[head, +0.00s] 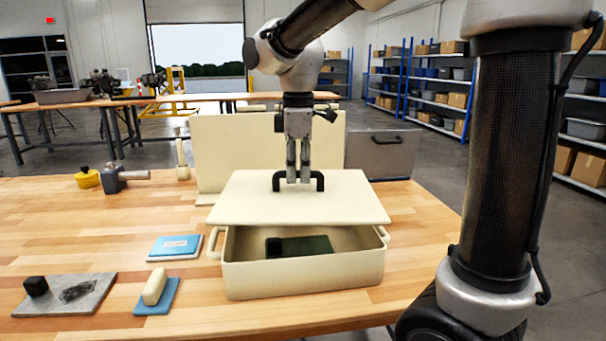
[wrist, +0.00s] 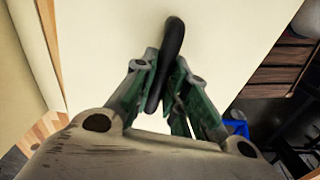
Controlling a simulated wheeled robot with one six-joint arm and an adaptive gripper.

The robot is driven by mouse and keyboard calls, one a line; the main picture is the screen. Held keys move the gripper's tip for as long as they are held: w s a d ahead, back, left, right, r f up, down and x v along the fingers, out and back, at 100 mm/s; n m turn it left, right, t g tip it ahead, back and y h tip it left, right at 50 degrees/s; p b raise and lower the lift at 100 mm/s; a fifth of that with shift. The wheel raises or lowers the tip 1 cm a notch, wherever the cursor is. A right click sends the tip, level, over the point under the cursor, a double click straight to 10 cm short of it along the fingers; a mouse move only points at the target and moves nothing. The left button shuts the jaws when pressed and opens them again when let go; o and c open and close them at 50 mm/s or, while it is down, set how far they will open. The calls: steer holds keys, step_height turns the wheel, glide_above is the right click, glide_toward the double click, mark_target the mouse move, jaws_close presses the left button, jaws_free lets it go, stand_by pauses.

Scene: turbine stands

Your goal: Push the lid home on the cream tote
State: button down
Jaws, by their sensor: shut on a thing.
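The cream tote (head: 304,275) stands on the wooden table with its front open under the lid. Its cream lid (head: 255,200) is above it, raised at the front and set back, so the dark green contents show through the gap. Whether the lid's back edge touches the tote is hidden. My gripper (head: 298,180) is shut on the black handle (head: 277,181) in the middle of the lid. In the wrist view the fingers (wrist: 165,95) close around the handle (wrist: 172,45), with the pale lid (wrist: 110,40) filling the background.
A cream panel (head: 225,140) and a grey panel with a handle (head: 380,157) stand behind the tote. Left lie a blue pad (head: 175,247), a cream block (head: 155,287) on blue, a grey slab (head: 85,302), a clamp-like tool (head: 112,180) and a yellow item (head: 87,178).

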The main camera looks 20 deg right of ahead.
mark_target(299, 191)
steer(key=shift+s+n, duration=0.1)
steer(key=shift+n, duration=0.6)
steer(key=shift+f, duration=2.45)
steer(key=shift+d+f, duration=0.1)
steer(key=shift+f, duration=0.7)
steer(key=shift+f, duration=0.1)
steer(key=shift+s+f, duration=0.1)
steer(key=shift+f, duration=0.15)
steer(key=shift+f, duration=0.15)
steer(key=shift+s+f, duration=0.1)
steer(key=shift+f, duration=0.15)
